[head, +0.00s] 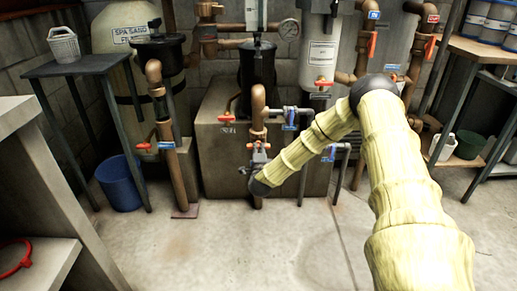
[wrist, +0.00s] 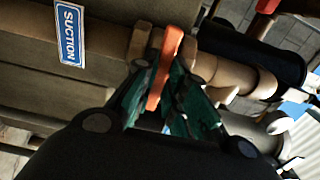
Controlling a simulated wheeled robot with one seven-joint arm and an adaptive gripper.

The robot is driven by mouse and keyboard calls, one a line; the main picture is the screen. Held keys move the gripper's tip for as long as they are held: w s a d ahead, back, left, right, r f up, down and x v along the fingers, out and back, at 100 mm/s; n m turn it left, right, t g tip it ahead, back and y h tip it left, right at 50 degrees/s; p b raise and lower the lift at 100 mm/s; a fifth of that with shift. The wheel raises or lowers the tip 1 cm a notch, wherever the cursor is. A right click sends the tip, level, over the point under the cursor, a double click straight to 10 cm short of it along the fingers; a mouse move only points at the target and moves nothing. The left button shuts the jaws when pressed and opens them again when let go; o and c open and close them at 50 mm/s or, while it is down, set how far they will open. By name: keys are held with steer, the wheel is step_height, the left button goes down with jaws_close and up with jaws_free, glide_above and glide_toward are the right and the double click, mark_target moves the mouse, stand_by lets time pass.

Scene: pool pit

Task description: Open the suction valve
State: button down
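In the wrist view, the suction valve's orange-red lever handle (wrist: 165,68) stands on a tan pipe, close to a blue tag (wrist: 70,34) reading SUCTION. My gripper (wrist: 164,75) has its green-padded fingers closed in on both sides of the handle. The two fingers converge from their wide bases onto it. In the head view, my gripper (head: 254,167) is small and dark, low at the copper pipe in front of the tan block. A red-handled valve (head: 258,146) shows just above it. The grip itself is too small to make out there.
Another upright pipe (head: 166,110) with a red handle stands left. A blue bucket (head: 120,183) and dark side table (head: 85,66) are further left. The concrete floor (head: 250,250) in front is clear.

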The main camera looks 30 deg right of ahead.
stand_by(0.4)
steer(key=n+p, duration=1.1)
steer(key=n, duration=0.7)
steer(key=shift+s+f+n, duration=0.1)
steer(key=shift+n, duration=0.3)
steer(key=c, duration=1.4)
jaws_free()
steer(key=shift+o, duration=0.2)
